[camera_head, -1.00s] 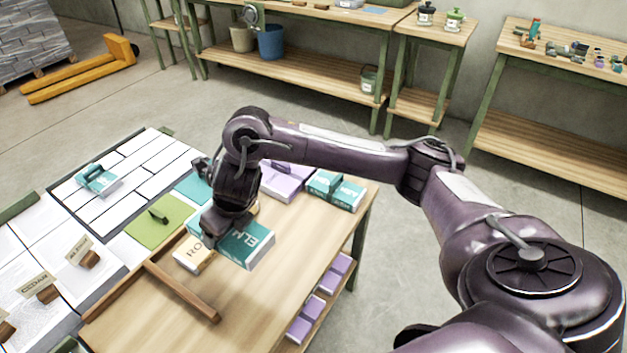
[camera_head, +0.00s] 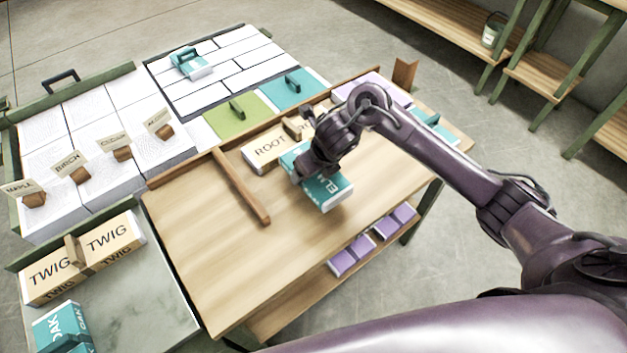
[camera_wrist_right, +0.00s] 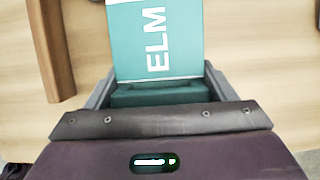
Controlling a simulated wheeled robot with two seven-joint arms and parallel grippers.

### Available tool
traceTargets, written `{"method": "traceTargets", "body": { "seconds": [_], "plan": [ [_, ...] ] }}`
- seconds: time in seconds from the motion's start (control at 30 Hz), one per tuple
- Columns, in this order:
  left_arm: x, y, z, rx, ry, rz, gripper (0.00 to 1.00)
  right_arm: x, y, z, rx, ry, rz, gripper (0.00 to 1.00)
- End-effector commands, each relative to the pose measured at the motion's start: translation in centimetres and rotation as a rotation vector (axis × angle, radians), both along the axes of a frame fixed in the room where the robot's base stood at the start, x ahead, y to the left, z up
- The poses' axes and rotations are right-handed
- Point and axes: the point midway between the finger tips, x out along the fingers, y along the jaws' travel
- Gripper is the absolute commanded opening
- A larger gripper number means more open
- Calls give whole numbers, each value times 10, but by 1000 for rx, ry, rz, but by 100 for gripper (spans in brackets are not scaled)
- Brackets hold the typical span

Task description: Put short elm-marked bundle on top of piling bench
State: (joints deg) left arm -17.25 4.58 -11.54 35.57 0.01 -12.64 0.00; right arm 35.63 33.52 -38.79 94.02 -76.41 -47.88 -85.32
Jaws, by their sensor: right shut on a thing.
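The teal and white ELM bundle (camera_head: 331,193) is above or on the bare wooden bench top (camera_head: 205,245); I cannot tell if it touches. My right gripper (camera_head: 306,170) is shut on its teal handle. In the right wrist view, the ELM bundle (camera_wrist_right: 158,40) points away from the jaws, its handle (camera_wrist_right: 160,94) between the fingers. Its left end overlaps the view of a tan ROOT bundle (camera_head: 268,149). No label shows which surface is the piling bench. My left gripper is out of view.
A wooden divider (camera_head: 240,185) crosses the bench top. Paper stacks with name tags (camera_head: 120,150) stand left. A TWIG bundle (camera_head: 85,255) and OAK bundle (camera_head: 62,330) lie on a greenish top at lower left. Purple bundles (camera_head: 365,245) sit on the shelf below.

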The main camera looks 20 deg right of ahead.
Motion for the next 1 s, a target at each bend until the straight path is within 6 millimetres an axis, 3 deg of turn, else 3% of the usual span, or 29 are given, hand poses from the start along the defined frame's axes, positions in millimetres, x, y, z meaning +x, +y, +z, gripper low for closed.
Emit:
{"method": "traceTargets", "body": {
  "seconds": [0.3, 0.7, 0.73, 0.9, 1.0],
  "plan": [
    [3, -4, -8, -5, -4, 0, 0, 0, 0, -41, -1, 1, -1, 47],
    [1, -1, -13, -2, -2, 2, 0, 0, 0, -47, 0, -2, 0, 47],
    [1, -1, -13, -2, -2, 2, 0, 0, 0, -47, -1, 0, 0, 78],
    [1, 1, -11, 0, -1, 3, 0, 0, 0, -46, -1, 0, 0, 99],
    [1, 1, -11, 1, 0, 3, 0, 0, 0, -46, -1, 0, 0, 99]
  ]
}}
